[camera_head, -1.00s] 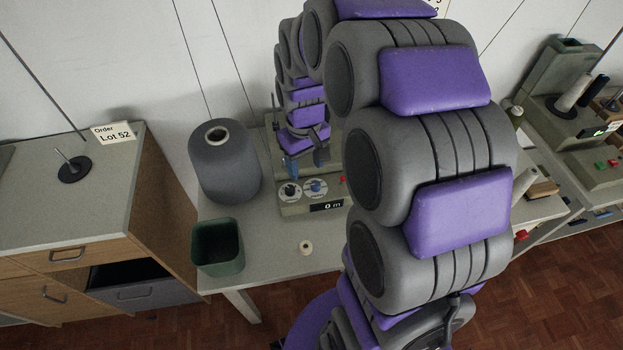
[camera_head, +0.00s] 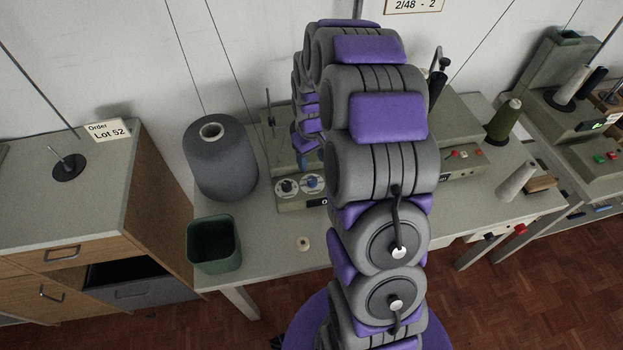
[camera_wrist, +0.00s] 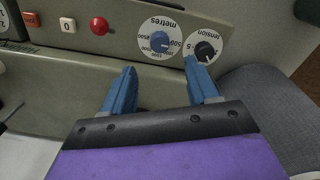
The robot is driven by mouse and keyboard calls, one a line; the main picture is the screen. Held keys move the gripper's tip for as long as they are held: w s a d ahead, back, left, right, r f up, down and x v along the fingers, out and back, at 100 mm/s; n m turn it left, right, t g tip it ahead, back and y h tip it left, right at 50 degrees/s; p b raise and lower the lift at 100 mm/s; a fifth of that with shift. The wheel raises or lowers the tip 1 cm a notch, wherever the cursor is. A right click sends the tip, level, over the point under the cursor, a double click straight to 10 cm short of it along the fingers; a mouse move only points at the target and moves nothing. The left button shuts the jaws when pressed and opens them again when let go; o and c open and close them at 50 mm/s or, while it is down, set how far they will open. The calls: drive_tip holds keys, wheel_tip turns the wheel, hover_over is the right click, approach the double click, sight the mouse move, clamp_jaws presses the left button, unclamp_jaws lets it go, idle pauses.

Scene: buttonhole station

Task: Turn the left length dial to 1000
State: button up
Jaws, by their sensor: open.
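The metres dial, a blue knob on a white numbered disc (camera_wrist: 160,42), sits on the front panel of the left winding machine. It also shows in the head view (camera_head: 313,183). Its pointer's exact setting is too small to read. Beside it is the tension dial (camera_wrist: 204,47) with a black knob, also in the head view (camera_head: 287,187). My gripper (camera_wrist: 159,70) is open and empty. Its two blue fingers point toward the panel, one on either side of the metres dial's line, apart from the knob. In the head view my arm hides most of the gripper.
A red button (camera_wrist: 99,26) and a white 0 button (camera_wrist: 67,25) are on the panel. A grey yarn cone (camera_head: 220,165), a green bin (camera_head: 214,245) and a small spool (camera_head: 303,244) stand on the table. A second machine (camera_head: 455,135) is right of my arm.

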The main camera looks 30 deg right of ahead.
sight(312, 179)
wheel_tip(312, 179, down, 9)
drive_tip(key=shift+f+b, duration=0.1)
drive_tip(key=shift+b, duration=0.8)
drive_tip(key=shift+d, duration=0.1)
drive_tip(key=shift+c, duration=0.7)
drive_tip(key=c, duration=0.9)
